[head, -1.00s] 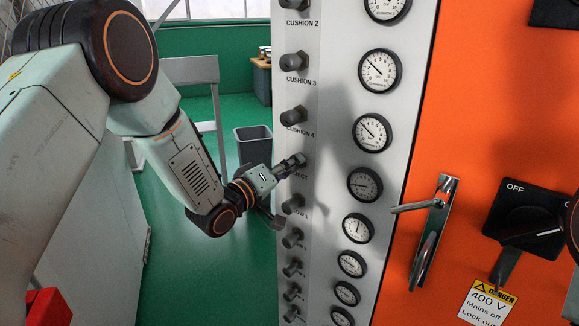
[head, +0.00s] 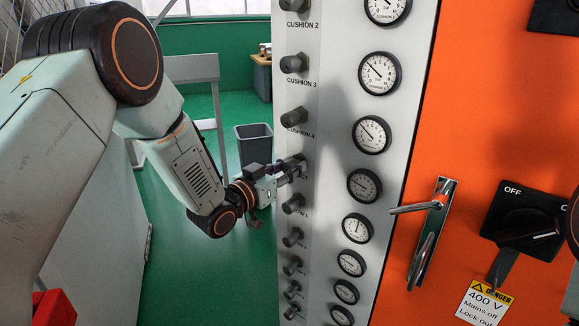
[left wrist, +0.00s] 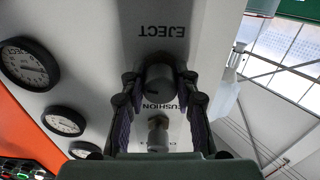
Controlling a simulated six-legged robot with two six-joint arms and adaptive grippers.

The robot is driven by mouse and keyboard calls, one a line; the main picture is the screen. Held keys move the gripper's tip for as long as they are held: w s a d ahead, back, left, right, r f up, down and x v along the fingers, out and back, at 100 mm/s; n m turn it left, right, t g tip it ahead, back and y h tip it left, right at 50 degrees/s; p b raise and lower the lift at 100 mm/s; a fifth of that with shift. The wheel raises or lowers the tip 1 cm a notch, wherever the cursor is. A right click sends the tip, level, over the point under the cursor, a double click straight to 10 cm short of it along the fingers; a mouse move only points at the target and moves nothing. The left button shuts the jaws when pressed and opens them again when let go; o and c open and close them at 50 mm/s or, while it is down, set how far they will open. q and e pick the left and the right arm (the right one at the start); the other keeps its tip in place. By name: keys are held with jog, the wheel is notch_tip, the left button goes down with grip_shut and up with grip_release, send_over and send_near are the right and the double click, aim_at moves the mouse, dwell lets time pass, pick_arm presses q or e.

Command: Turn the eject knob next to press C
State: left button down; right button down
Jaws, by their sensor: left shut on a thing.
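The eject knob (left wrist: 160,78) is a dark round knob on the light grey panel (head: 323,107). In the left wrist view, which is upside down, the word EJECT stands beside it. My left gripper (head: 288,169) is at this knob in the head view and mostly hides it. In the left wrist view my left gripper (left wrist: 159,84) has a finger on each side of the knob and is shut on it. The knob's pointer position is not readable. No press C label is legible. My right gripper is not in view.
Similar knobs stand close above (head: 294,117) and below (head: 293,204) in the same column. Round gauges (head: 371,134) line the panel to the right. An orange cabinet with a metal handle (head: 428,232) and a black OFF switch (head: 527,222) is further right. A grey bin (head: 254,143) stands behind.

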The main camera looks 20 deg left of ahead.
pick_arm(q)
jog(key=m, duration=0.5)
jog(key=shift+m, duration=0.3)
jog(key=m, duration=0.5)
jog(key=shift+a, duration=0.1)
jog(key=shift+m, duration=0.3)
jog(key=c, duration=1)
grip_release()
jog(key=v, duration=1.2)
dwell(1.5)
